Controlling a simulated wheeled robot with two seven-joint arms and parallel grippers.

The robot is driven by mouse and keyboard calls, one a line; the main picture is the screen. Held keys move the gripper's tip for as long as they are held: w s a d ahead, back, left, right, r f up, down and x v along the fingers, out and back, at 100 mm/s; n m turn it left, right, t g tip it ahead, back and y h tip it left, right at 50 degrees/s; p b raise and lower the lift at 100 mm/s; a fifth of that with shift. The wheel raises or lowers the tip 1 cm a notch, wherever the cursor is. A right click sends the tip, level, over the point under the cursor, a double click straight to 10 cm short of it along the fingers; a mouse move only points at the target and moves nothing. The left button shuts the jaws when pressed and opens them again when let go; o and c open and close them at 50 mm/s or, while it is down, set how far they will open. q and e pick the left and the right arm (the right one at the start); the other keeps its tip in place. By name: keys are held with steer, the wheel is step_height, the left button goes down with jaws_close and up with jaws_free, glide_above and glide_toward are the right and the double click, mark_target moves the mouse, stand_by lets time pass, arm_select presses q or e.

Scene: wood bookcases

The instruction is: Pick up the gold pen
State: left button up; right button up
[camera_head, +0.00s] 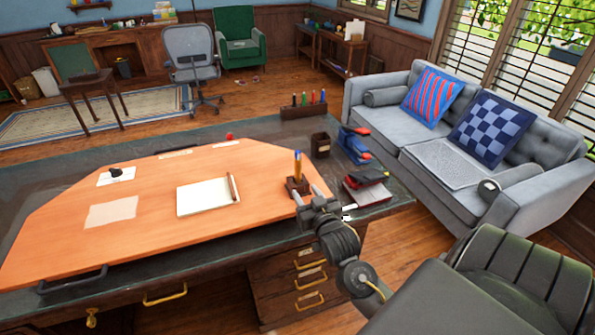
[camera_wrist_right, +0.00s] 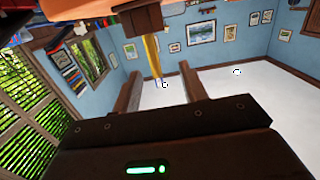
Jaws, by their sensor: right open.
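The gold pen (camera_head: 298,166) stands upright in a small brown wooden holder (camera_head: 291,187) on the right part of the orange desk top. In the right wrist view, which is upside down, the gold pen (camera_wrist_right: 151,50) hangs from the holder (camera_wrist_right: 141,20) in the gap between my fingers. My right gripper (camera_head: 308,194) is open and empty, just in front of the holder. Its fingers (camera_wrist_right: 157,72) lie either side of the pen in that view. I cannot tell how far the pen is from the fingertips. My left gripper is not in view.
A notepad (camera_head: 206,197) with a brown pen (camera_head: 232,187) lies left of the holder. A dark cup (camera_head: 320,145), a blue stapler-like object (camera_head: 354,146) and stacked books (camera_head: 366,190) stand to the right. A rack of markers (camera_head: 303,110) is behind. A dark chair (camera_head: 520,275) is at front right.

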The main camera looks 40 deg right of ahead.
mark_target(299, 164)
steer(key=shift+t, duration=0.3)
steer(key=w+r, duration=0.1)
steer(key=w+d, duration=0.1)
steer(key=w, duration=0.1)
steer(key=w+d+r+p, duration=0.1)
steer(key=w, duration=0.1)
steer(key=shift+w+d+r, duration=0.15)
steer(key=shift+d+r, duration=0.1)
steer(key=shift+r, duration=0.1)
steer(key=shift+w+d+r+p, duration=0.2)
steer(key=shift+p, duration=0.15)
steer(key=x, duration=0.1)
steer(key=p+x, duration=0.1)
steer(key=x, duration=0.1)
steer(key=shift+w+d, duration=0.2)
steer(key=shift+d, duration=0.2)
steer(key=shift+w+d, duration=0.15)
steer(key=shift+w, duration=0.35)
jaws_close()
